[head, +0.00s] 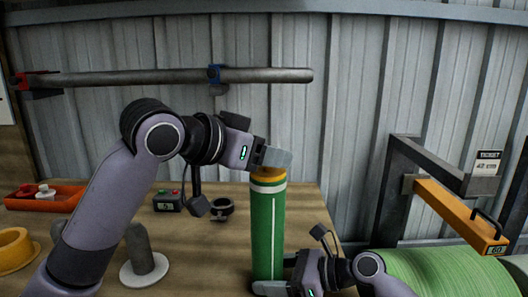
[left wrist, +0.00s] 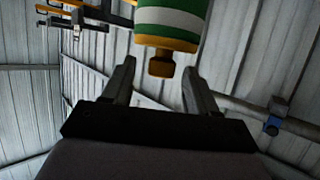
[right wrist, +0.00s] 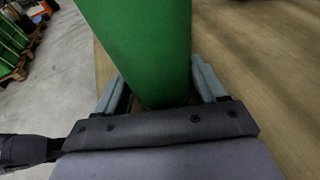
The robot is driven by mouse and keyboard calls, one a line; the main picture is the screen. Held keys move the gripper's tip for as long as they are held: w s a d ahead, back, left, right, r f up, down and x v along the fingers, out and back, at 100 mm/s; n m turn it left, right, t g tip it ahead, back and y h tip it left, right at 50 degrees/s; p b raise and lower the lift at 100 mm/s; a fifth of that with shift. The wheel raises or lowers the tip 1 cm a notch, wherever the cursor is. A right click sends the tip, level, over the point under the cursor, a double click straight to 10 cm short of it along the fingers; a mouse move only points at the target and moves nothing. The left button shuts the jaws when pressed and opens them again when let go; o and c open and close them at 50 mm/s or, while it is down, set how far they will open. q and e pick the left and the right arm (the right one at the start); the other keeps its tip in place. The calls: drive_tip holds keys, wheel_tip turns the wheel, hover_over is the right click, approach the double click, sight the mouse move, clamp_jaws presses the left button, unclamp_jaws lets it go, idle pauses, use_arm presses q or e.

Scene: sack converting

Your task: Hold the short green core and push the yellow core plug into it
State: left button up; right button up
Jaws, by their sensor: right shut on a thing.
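The short green core (head: 267,232), with white stripes, stands upright on the bench. The yellow core plug (head: 268,177) sits at its top end; how deep it goes in cannot be told. My right gripper (head: 272,287) is shut on the core near its foot; its fingers flank the core in the right wrist view (right wrist: 155,85). My left gripper (head: 279,158) is at the top of the core, over the plug. In the left wrist view its fingers are open, with the plug's knob (left wrist: 161,66) between the tips and a gap on each side.
An orange tray (head: 20,203), a yellow ring (head: 14,262), a small button box (head: 167,205), a black ring (head: 222,214) and a grey post (head: 142,250) on a white base are left of the core. A green roll (head: 440,275) lies right, below a yellow beam (head: 455,215).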

use_arm(q)
drive_tip(key=v, duration=1.2)
idle(0.3)
use_arm(e)
drive_tip(key=o, duration=0.9)
drive_tip(key=shift+c, duration=0.2)
